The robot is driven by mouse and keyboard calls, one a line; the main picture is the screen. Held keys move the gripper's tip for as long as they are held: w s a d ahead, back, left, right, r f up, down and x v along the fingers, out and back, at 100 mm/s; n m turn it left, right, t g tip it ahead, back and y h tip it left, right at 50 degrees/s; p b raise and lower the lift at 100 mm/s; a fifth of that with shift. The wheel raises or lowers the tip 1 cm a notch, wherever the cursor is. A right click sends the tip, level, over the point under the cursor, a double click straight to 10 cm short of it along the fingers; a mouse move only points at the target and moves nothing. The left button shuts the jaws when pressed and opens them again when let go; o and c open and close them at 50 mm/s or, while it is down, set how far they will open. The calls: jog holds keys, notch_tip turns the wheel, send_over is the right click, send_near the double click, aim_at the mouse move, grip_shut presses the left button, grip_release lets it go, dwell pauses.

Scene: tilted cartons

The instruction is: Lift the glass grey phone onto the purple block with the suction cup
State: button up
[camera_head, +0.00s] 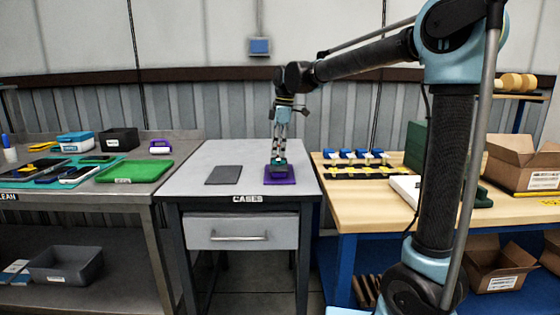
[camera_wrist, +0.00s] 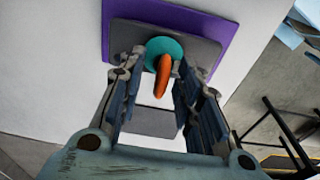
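The purple block (camera_head: 282,181) lies on the grey table marked CASES, and it also shows in the wrist view (camera_wrist: 118,36). A flat dark grey phone (camera_wrist: 205,48) lies over the purple block, with purple showing along its edges. The teal suction cup (camera_wrist: 163,48) sits on the phone, and its orange handle (camera_wrist: 161,78) leans to one side. My gripper (camera_wrist: 160,72) is over the cup, its fingers apart on either side of the handle, with a gap showing. In the head view my gripper (camera_head: 279,150) points down over the block and hides most of the phone.
A flat grey slab (camera_head: 223,175) lies on the same table, left of the block. A bench with a green mat (camera_head: 135,172) and phones stands at left. A wooden bench (camera_head: 360,190) with blue-and-yellow items stands at right. The front of the middle table is clear.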

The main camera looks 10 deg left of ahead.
grip_shut()
jog(key=shift+r, duration=0.1)
notch_tip(320, 180, up, 17)
dwell(1.4)
